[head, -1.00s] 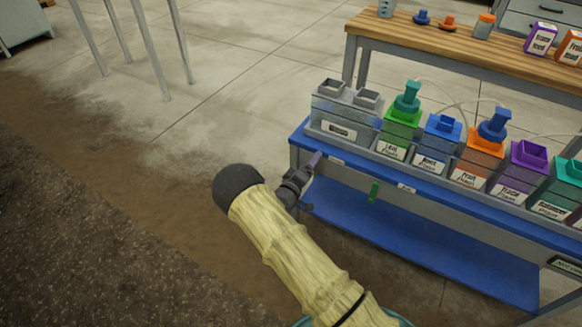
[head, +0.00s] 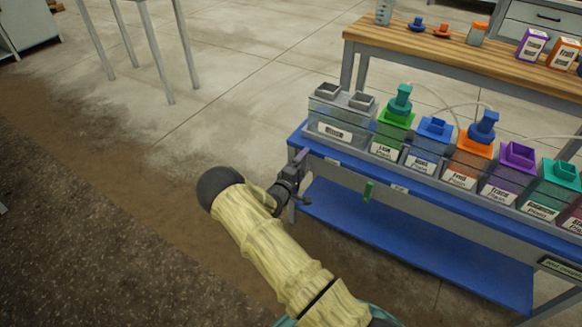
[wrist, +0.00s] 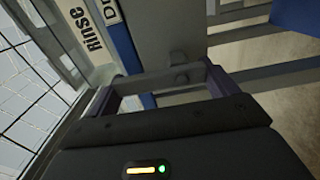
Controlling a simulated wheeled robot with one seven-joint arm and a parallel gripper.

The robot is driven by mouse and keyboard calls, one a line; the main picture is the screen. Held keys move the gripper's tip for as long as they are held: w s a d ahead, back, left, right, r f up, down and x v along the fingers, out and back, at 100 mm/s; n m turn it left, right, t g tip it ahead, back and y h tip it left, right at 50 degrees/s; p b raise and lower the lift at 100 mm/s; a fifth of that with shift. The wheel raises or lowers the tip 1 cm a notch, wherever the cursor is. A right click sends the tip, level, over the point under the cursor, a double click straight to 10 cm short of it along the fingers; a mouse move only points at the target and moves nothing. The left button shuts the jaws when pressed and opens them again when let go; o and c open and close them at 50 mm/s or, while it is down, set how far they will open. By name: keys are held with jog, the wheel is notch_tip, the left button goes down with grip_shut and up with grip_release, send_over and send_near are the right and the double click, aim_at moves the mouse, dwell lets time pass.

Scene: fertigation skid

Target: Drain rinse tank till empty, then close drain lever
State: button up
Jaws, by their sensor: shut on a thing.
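The rinse tank (head: 331,134) is a clear grey box with a "Rinse" label, at the left end of the blue-topped skid. Its label also shows in the wrist view (wrist: 92,38). I cannot tell its liquid level. My gripper (head: 302,160) is at the skid's left front corner, below the tank. In the wrist view my gripper (wrist: 165,88) has its two dark purple fingers apart, with a grey bar, seemingly the drain lever (wrist: 165,79), held between them. The lever's angle is unclear, and it is hidden in the head view.
Several coloured tanks with labels, including a green one (head: 395,138), line the skid to the right. A blue lower shelf (head: 420,250) lies below. A wooden bench (head: 450,55) stands behind.

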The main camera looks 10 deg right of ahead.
jog(key=shift+s+f, duration=0.15)
jog(key=shift+f, duration=0.2)
jog(key=o, duration=1.1)
jog(key=shift+o, duration=0.7)
jog(key=shift+r, duration=0.2)
jog(key=p+v, duration=0.4)
jog(key=v, duration=1.3)
jog(key=shift+a, duration=0.2)
jog(key=shift+s+r, duration=0.1)
jog(key=shift+r, duration=0.05)
